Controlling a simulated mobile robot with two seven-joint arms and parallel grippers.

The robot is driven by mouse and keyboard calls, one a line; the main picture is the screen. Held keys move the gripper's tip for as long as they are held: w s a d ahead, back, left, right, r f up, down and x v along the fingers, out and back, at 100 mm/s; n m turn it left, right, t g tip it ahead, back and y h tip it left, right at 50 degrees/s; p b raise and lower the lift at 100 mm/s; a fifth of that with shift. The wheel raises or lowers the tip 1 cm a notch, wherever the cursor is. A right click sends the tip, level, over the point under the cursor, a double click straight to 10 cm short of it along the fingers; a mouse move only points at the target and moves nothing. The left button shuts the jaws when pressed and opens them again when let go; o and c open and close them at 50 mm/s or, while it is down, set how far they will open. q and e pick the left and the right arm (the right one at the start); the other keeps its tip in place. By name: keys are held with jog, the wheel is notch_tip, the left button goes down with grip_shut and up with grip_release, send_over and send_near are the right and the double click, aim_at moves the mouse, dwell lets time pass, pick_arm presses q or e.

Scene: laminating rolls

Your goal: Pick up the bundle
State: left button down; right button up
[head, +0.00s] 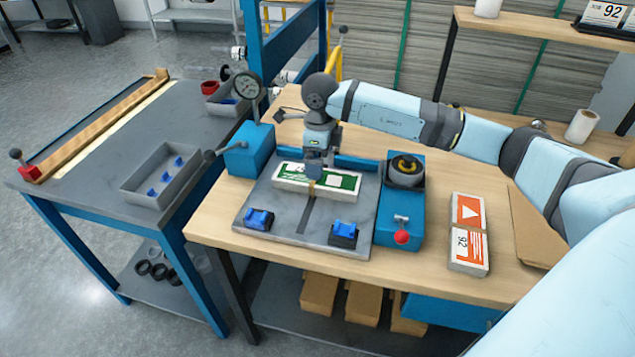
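A flat white bundle with green print (343,181) lies on the grey plate (270,203) of the fixture on the wooden bench. My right arm reaches in from the right, and its gripper (313,184) points down over the left-middle part of this bundle. The fingertips are at or just above it; whether they touch it cannot be told. The finger gap is too small to make out. My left gripper is out of view.
Two blue clamps (258,219) (344,233) sit at the plate's front edge. A blue unit with a round dial (405,170) and a red-knobbed lever (402,237) stands right of it. A dial gauge (247,86) stands at the back left. A grey tray (165,172) lies on the left table.

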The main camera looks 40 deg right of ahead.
aim_at(335, 185)
notch_tip(335, 185, down, 7)
jog(key=shift+r, duration=0.2)
jog(key=c, duration=1)
